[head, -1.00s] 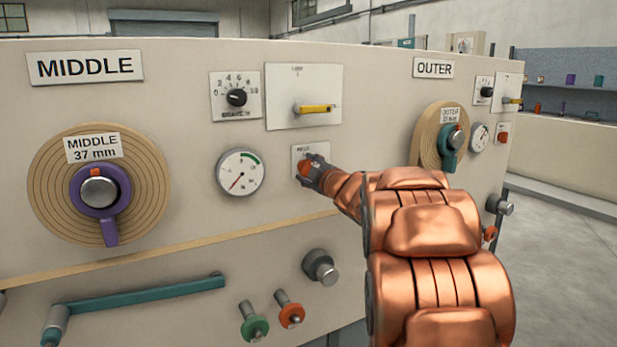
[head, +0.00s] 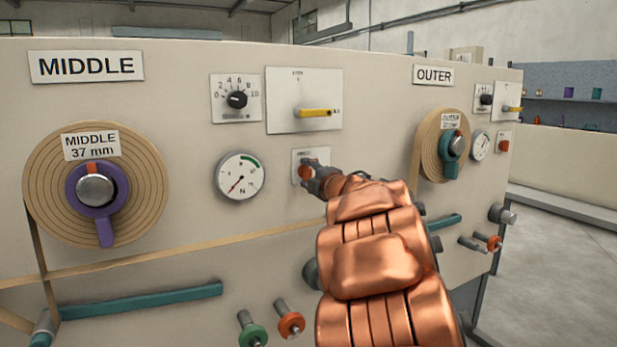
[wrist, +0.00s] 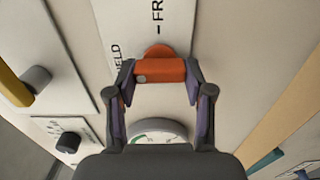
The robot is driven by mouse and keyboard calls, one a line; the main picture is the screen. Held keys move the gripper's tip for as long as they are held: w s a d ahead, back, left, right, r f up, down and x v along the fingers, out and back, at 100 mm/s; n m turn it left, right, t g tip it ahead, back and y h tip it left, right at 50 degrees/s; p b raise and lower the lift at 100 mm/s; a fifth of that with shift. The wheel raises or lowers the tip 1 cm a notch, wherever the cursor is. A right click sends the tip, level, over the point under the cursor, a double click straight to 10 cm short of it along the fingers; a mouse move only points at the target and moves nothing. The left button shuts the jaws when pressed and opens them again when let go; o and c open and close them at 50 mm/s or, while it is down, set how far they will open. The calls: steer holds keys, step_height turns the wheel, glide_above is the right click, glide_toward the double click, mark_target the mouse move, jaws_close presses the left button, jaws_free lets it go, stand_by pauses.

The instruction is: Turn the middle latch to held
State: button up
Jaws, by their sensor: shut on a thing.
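The middle latch (head: 306,170) is a small orange-red handle on a white plate below the yellow lever, between the middle gauge and the outer reel. In the wrist view the latch (wrist: 160,71) is an orange bar crosswise between my fingers, with a rounded orange part behind it. Its plate (wrist: 150,28) reads "FR…" beyond the bar and "…ELD" to the left; the rest is hidden. My gripper (wrist: 161,75) is shut on the latch, one finger at each end of the bar. In the head view my gripper (head: 319,182) reaches the latch, and my wrist partly covers the plate.
The yellow lever (head: 317,113) and a black dial (head: 237,99) are above. The middle gauge (head: 240,176) is to the left, beside the middle reel (head: 143,190). The outer reel (head: 430,150) is right of my arm. Green (head: 254,334) and orange (head: 291,324) knobs stick out below.

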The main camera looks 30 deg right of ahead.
steer(key=shift+f, duration=0.1)
steer(key=o, duration=1.2)
steer(key=shift+c, duration=0.2)
steer(key=shift+s+r, duration=0.2)
steer(key=shift+s, duration=0.4)
steer(key=s+a, duration=0.1)
steer(key=s, duration=0.9)
steer(key=shift+s+f, duration=0.15)
steer(key=shift+s, duration=0.25)
